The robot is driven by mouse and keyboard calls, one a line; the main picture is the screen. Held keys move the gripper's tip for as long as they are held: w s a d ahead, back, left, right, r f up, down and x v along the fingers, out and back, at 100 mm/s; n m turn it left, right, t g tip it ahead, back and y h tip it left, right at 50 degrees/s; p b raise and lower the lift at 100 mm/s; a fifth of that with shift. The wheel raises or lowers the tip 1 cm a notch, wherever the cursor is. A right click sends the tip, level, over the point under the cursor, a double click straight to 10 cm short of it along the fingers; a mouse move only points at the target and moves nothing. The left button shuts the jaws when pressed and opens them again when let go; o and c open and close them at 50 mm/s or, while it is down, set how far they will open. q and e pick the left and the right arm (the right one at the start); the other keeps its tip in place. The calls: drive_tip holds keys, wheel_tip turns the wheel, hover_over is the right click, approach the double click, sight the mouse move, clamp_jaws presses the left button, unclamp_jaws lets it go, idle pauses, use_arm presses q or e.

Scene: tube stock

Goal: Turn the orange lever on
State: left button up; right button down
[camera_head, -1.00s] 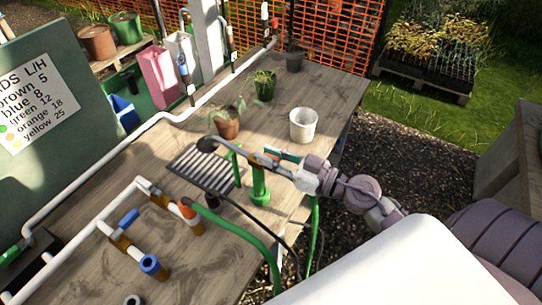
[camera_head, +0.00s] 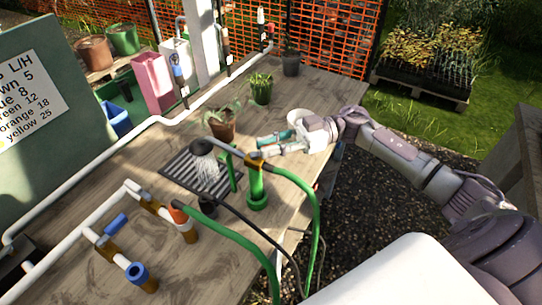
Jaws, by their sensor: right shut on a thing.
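A green upright stand (camera_head: 257,187) rises from the bench near its right edge. An orange-yellow lever part (camera_head: 254,157) shows at its top, partly covered by my fingers. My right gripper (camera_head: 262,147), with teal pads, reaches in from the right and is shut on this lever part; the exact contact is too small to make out. A dark shower head (camera_head: 201,147) beside the stand sprays water downward onto a slatted grey tray (camera_head: 178,174). A green hose (camera_head: 306,192) runs from the stand's top down to the right. My left gripper is out of view.
A potted plant (camera_head: 222,126) stands close behind the shower head; another pot (camera_head: 261,88) stands farther back. White pipework with a blue fitting (camera_head: 138,272) and an orange hose collar (camera_head: 178,208) occupies the front left. A green board (camera_head: 30,130) stands at left.

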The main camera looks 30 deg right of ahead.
drive_tip(key=shift+w+a+f+n+g+h+b, duration=0.1)
drive_tip(key=shift+w+n+g+h+b, duration=0.35)
drive_tip(key=shift+n+g+b, duration=1.2)
drive_tip(key=shift+w+a+n+g+h+b, duration=0.1)
drive_tip(key=shift+w+n+g+h+b, duration=0.55)
drive_tip(key=shift+g, duration=1.7)
drive_tip(key=shift+w+a+f+n+g+h+b, duration=0.1)
drive_tip(key=shift+n+g+h+b, duration=0.1)
drive_tip(key=shift+n+g+b, duration=1.55)
drive_tip(key=shift+g+p, duration=0.25)
drive_tip(key=shift+p, duration=0.15)
drive_tip(key=c, duration=1.1)
unclamp_jaws()
drive_tip(key=shift+r, duration=0.1)
wheel_tip(320, 180, up, 10)
drive_tip(key=shift+r, duration=0.1)
